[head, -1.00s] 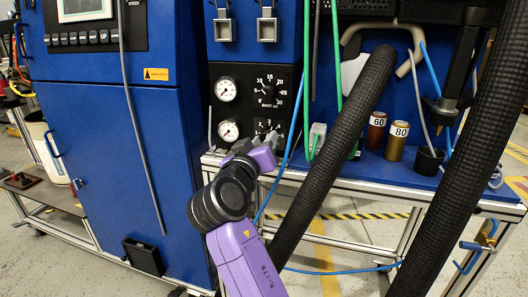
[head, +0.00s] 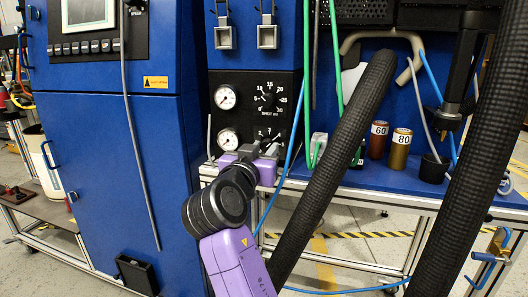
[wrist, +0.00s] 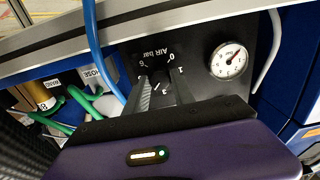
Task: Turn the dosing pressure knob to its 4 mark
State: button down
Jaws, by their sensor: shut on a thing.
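The lower dial on the black panel carries the dosing pressure knob (wrist: 161,88). In the wrist view the dial appears upside down, labelled "AIR bar", with numbers around it. My gripper (wrist: 163,87) is shut on this knob, with a finger on each side. The fingers and gripper body cover most of the knob and part of the scale, so I cannot read which mark its pointer is at. In the head view my gripper (head: 264,145) is in front of the lower dial, whose upper numbers show above it. A round white gauge (wrist: 230,60) is beside the dial.
An upper dial (head: 267,98) and gauge (head: 225,97) sit above the lower gauge (head: 228,139). A blue hose (wrist: 97,50) runs close beside my gripper. A thick black hose (head: 345,130) and two labelled cans (head: 400,150) are to the right.

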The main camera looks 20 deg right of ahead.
jog(key=shift+f, duration=0.15)
jog(key=c, duration=1.1)
grip_release()
jog(key=shift+o, duration=0.2)
jog(key=p+v, duration=0.2)
jog(key=v, duration=0.6)
jog(key=shift+w, duration=0.1)
